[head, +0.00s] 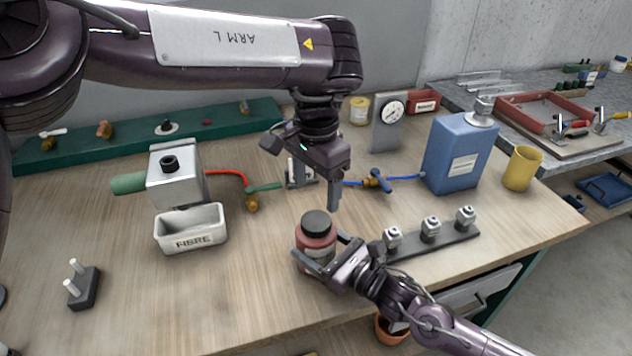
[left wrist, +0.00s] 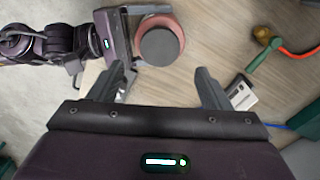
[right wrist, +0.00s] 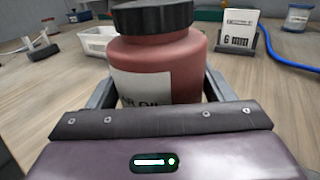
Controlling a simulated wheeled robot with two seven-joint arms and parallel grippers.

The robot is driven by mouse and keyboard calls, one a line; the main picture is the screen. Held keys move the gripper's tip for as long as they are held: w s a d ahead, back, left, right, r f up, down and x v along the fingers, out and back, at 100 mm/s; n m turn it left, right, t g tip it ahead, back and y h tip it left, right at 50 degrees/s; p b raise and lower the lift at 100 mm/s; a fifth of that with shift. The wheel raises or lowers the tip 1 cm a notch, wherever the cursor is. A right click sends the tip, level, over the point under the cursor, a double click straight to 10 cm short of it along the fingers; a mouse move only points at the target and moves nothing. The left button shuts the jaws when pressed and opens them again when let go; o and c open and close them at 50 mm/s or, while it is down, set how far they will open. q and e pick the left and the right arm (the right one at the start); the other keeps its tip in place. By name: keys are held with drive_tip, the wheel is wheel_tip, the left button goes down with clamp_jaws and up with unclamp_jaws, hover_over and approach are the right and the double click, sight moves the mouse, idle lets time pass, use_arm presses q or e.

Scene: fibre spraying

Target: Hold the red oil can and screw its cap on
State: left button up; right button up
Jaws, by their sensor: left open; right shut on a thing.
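The red oil can (head: 316,243) stands upright on the wooden bench, with a white label partly showing in the right wrist view (right wrist: 165,70). Its black cap (head: 316,222) sits on top of it; whether it is threaded tight I cannot tell. My right gripper (head: 322,262) is shut around the can's body from the right. My left gripper (head: 334,200) is open and empty, above and slightly behind the can, pointing down. In the left wrist view the cap (left wrist: 159,47) lies beyond the fingertips, not between them.
A white FIBRE tray (head: 190,230) and a grey box with a green handle (head: 176,180) stand to the left. A black rail with several metal fittings (head: 432,240) lies at the right. A blue container (head: 458,155) and a yellow cup (head: 522,168) stand behind it.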

sight(316, 220)
use_arm(q)
wheel_tip(316, 220, down, 8)
drive_tip(key=shift+r, duration=0.1)
idle(0.4)
